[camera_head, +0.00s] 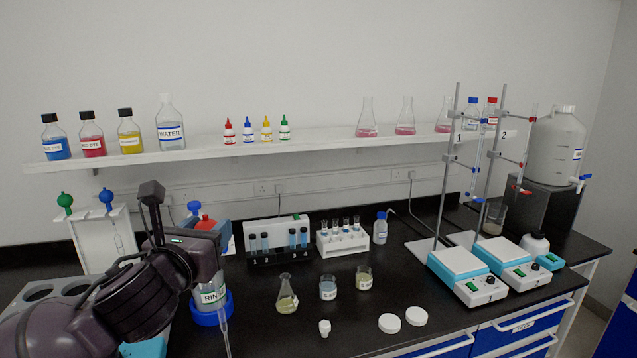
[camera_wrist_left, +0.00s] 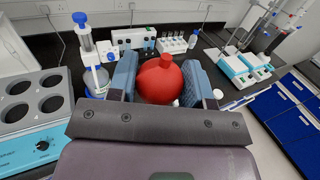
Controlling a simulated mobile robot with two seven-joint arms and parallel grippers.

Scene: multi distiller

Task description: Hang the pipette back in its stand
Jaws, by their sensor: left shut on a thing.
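My left gripper (camera_head: 212,230) is shut on the red bulb (camera_head: 205,223) of a pipette. In the left wrist view, the bulb (camera_wrist_left: 160,80) sits between the two blue finger pads (camera_wrist_left: 158,78). The pipette's clear tube (camera_head: 225,335) hangs down below the gripper, in front of the rinse bottle. The white stand (camera_head: 93,240) is at the left and holds a green-bulbed pipette (camera_head: 65,203) and a blue-bulbed pipette (camera_head: 108,199). My arm hides part of the stand's lower right. My right gripper is not in view.
The rinse bottle (camera_head: 210,297) with a blue base is close to the held pipette. A block with round holes (camera_head: 40,293) lies at the left, partly behind my arm. A flask (camera_head: 286,298) and beakers (camera_head: 328,288) stand to the right. The space above the counter is free.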

